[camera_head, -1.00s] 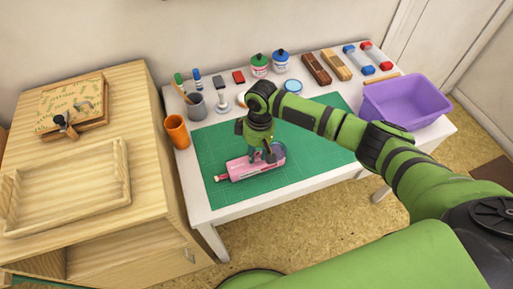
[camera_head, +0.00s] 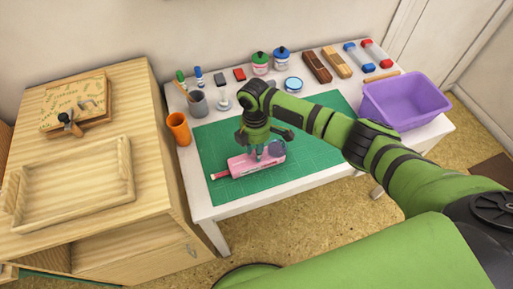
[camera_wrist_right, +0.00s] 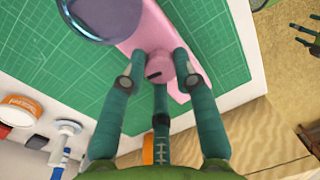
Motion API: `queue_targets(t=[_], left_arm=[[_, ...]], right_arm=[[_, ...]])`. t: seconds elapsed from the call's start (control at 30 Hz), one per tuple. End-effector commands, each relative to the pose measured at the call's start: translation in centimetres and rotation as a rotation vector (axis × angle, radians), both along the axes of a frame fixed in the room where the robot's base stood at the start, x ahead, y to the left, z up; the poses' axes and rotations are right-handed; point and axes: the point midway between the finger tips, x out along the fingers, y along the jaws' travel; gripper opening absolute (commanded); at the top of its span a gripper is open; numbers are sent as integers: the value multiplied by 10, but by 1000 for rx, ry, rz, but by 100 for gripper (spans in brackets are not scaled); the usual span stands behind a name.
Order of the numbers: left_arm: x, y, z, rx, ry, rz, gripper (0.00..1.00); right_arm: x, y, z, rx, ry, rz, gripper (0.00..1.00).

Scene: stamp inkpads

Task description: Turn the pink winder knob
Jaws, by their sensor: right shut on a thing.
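The pink winder (camera_head: 243,165) lies on the green cutting mat (camera_head: 310,160), its narrow end with a red tip to the left. In the right wrist view its pink body (camera_wrist_right: 150,22) carries a round pink knob (camera_wrist_right: 160,68) with a dark slot mark. My right gripper (camera_head: 261,154) points down over the winder. In the right wrist view its fingers (camera_wrist_right: 160,62) close on the knob from its sides. My left gripper (camera_wrist_right: 306,36) shows small at the right edge of the right wrist view, fingers apart and empty; it is out of the head view.
Ink jars (camera_head: 260,63), stamps, wooden blocks (camera_head: 317,66) and a grey cup (camera_head: 198,102) line the table's back. An orange cup (camera_head: 178,128) stands left, a purple bin (camera_head: 405,101) right. A wooden cabinet (camera_head: 150,210) borders the left side. The mat around the winder is clear.

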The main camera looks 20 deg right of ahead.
Motion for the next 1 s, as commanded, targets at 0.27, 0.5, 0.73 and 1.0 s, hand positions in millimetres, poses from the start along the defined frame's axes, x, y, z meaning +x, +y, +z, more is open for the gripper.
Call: queue_targets(t=[0.27, 0.5, 0.73, 1.0], left_arm=[[0, 0, 1, 0, 0, 0, 81], [0, 0, 2, 0, 0, 0, 81], [0, 0, 2, 0, 0, 0, 81], [0, 0, 2, 0, 0, 0, 81]], right_arm=[[0, 1, 0, 0, 0, 263, 0], [0, 1, 0, 0, -2, 492, 0], [0, 2, 1, -1, -2, 710, 0], [-1, 2, 1, 0, -1, 965, 0]])
